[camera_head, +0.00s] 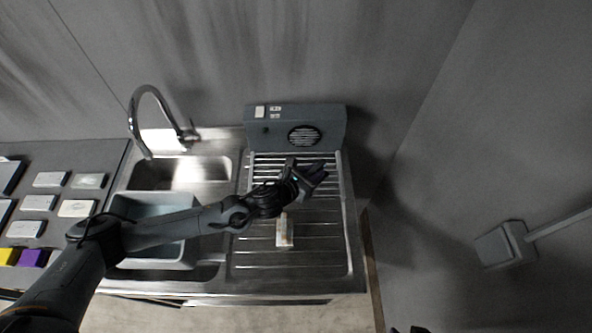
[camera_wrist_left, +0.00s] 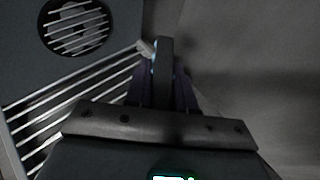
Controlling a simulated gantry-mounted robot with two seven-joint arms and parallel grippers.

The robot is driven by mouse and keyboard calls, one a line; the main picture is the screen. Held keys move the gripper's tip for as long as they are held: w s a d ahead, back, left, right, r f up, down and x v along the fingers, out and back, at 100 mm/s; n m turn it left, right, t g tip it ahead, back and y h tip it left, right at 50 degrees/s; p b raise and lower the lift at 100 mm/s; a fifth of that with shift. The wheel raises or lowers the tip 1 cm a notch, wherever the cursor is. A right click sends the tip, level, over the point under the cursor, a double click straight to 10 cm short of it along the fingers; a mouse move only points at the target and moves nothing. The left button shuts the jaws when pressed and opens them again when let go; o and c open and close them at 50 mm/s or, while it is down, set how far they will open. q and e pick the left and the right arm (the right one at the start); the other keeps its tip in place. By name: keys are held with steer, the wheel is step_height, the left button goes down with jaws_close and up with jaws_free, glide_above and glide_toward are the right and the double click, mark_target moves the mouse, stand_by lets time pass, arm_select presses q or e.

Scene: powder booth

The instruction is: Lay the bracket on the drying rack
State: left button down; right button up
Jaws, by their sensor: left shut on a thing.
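My left gripper (camera_head: 313,173) reaches over the wire drying rack (camera_head: 262,168) near its right side. In the left wrist view its purple-dark fingers (camera_wrist_left: 163,92) are shut on a narrow dark grey piece, the bracket (camera_wrist_left: 164,60), which stands out past the fingertips. A small pale part (camera_wrist_left: 146,48) shows just left of it. Most of the bracket is hidden by the fingers, and I cannot tell whether it touches the rack. The rack bars (camera_wrist_left: 75,103) run to the left of the gripper. My right gripper cannot be made out.
A grey fan unit (camera_head: 330,127) stands behind the rack. A grey tub (camera_head: 150,203) sits in the sink at left, under a tall faucet (camera_head: 147,95). Several parts lie on the left counter (camera_head: 100,153).

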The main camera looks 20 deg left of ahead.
arm_select(q)
steer(key=w+a+f, duration=0.1)
steer(key=a, duration=0.1)
steer(key=w+a+f, duration=0.3)
steer(key=a, duration=0.2)
steer(key=shift+w+f, duration=0.25)
steer(key=shift+f, duration=0.15)
steer(key=shift+f+p, duration=0.35)
steer(key=shift+f, duration=1.7)
steer(key=c, duration=1)
jaws_free()
steer(key=shift+o, duration=0.2)
